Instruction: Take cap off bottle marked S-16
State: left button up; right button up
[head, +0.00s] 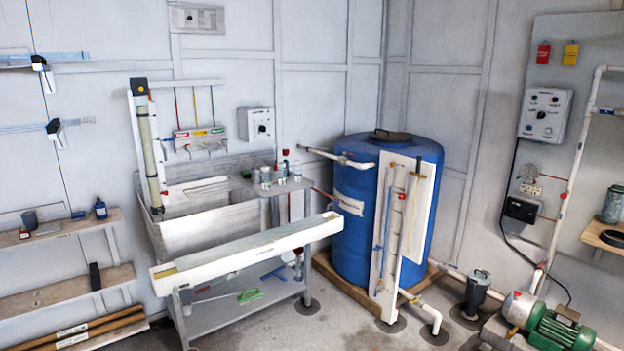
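Several small pale bottles stand close together on the grey side shelf of the sink bench: a left one (265,177), a middle one (281,174) and a right one (297,173). Their labels are too small to read, so I cannot tell which is marked S-16. Whether each has a cap on is also too small to tell. A dark blue bottle (100,209) stands upright on the upper wall shelf at the left; its marking is not readable either. Neither of my grippers shows in the head view.
A long white trough (245,250) runs across the front of the sink bench (205,225). A large blue tank (352,225) with upright pipes stands right of it. A green pump (560,330) sits on the floor at the lower right. Some floor (350,330) is clear in front.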

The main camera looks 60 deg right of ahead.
aim_at(282, 172)
jog(key=k+l+z, duration=0.15)
jog(key=l, duration=0.7)
jog(key=l+z, duration=0.2)
jog(key=l, duration=0.6)
jog(key=l+z, duration=0.15)
jog(key=l, duration=0.7)
jog(key=l+z, duration=0.2)
jog(key=l, duration=0.65)
jog(key=i+l+z, duration=0.15)
jog(key=l, duration=0.7)
